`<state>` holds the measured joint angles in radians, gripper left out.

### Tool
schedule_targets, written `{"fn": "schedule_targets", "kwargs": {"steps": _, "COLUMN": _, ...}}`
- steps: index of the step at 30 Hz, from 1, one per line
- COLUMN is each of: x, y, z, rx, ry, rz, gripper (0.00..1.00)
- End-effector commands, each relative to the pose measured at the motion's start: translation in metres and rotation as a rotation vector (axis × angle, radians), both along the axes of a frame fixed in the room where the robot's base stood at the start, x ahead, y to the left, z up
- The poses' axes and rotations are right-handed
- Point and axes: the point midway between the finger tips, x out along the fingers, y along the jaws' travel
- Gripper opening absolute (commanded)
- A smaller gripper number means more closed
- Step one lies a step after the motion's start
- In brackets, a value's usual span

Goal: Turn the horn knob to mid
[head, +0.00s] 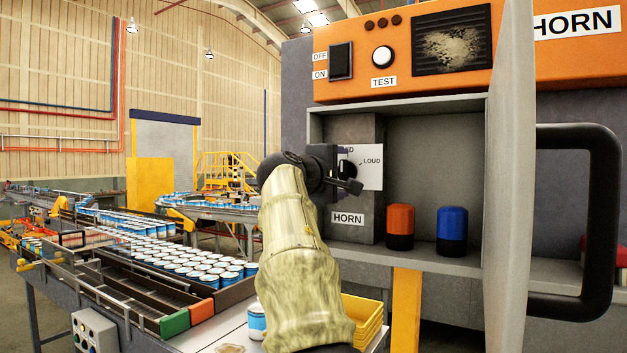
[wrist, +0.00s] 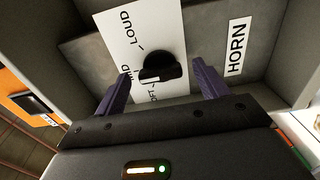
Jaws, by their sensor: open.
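The black horn knob (wrist: 160,66) sits on a white dial plate (wrist: 118,38) in the wrist view. The plate reads LOUD and MID, with a third label partly hidden beside the knob. A small white mark on the knob faces that hidden label, which appears to end in "FT". My gripper (wrist: 160,71) is open, its two purple fingers apart on either side of the knob, with gaps visible; I cannot tell whether the fingertips reach it in depth. In the head view my gripper (head: 340,168) is in front of the plate (head: 371,172) and hides much of the knob.
A HORN label (head: 348,219) is below the plate. An orange knob-like cylinder (head: 400,222) and a blue one (head: 452,226) stand on the cabinet floor to the right. The open cabinet door (head: 508,180) with its black handle (head: 600,220) bounds the right side. A can conveyor (head: 150,250) is left.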

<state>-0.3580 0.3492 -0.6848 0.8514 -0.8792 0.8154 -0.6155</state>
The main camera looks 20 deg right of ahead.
Motion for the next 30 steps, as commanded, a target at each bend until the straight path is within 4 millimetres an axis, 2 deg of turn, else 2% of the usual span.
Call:
{"fn": "schedule_targets", "kwargs": {"steps": 6, "x": -0.025, "y": 0.034, "z": -0.006, "rx": 0.002, "ry": -0.002, "rz": 0.007, "gripper": 0.73}}
{"fn": "schedule_targets", "kwargs": {"steps": 21, "x": -0.084, "y": 0.111, "z": -0.004, "rx": 0.001, "ry": -0.002, "rz": 0.006, "gripper": 0.73}}
{"fn": "schedule_targets", "kwargs": {"steps": 25, "x": -0.094, "y": 0.122, "z": -0.002, "rx": 0.001, "ry": 0.0, "rz": 0.003, "gripper": 0.73}}
{"fn": "schedule_targets", "kwargs": {"steps": 30, "x": -0.097, "y": 0.125, "z": -0.001, "rx": 0.002, "ry": 0.001, "rz": 0.001, "gripper": 0.73}}
